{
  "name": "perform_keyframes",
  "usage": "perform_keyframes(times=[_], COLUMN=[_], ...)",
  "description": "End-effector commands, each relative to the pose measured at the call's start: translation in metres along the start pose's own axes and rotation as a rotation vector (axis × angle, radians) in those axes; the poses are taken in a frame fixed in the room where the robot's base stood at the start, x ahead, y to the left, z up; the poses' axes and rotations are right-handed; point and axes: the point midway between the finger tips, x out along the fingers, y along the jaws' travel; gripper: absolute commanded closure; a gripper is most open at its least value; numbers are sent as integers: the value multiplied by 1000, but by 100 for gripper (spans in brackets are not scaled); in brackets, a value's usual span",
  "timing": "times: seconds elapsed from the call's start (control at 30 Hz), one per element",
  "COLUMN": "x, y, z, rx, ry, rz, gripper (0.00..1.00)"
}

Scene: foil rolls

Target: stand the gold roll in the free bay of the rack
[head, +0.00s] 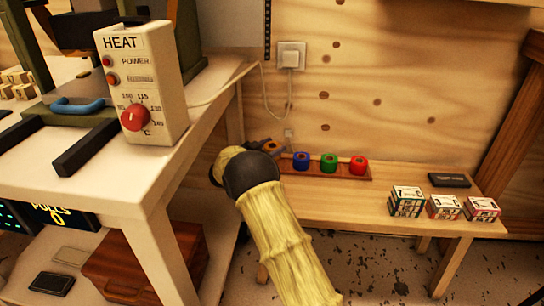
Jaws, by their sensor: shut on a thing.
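The rack (345,174) is a low brown wooden strip along the back of the bench. A blue roll (301,161), a green roll (328,163) and a red roll (358,165) stand upright in it, apart from each other. The rack's left end runs behind my arm, and no free bay shows clearly. My gripper (265,146) is at the left end of the rack, mostly hidden behind my dark wrist. It is shut on a small gold-orange thing, seemingly the gold roll, of which only a little shows. I cannot tell if it touches the rack.
Three small stacks of printed boxes (443,206) and a dark flat block (449,180) sit at the bench's right. A white table (190,125) with a HEAT control box (150,85) stands close on the left. The bench's middle front is clear.

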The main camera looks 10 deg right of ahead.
Motion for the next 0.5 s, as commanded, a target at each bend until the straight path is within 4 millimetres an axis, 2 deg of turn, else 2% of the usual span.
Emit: perform_keyframes(times=[0.03, 0.17, 0.5], x=[0, 0, 0], y=[0, 0, 0], z=[13, 29, 30], rx=[-2, 0, 0], ry=[0, 0, 0], rz=[0, 0, 0], gripper=[74, 74, 74])
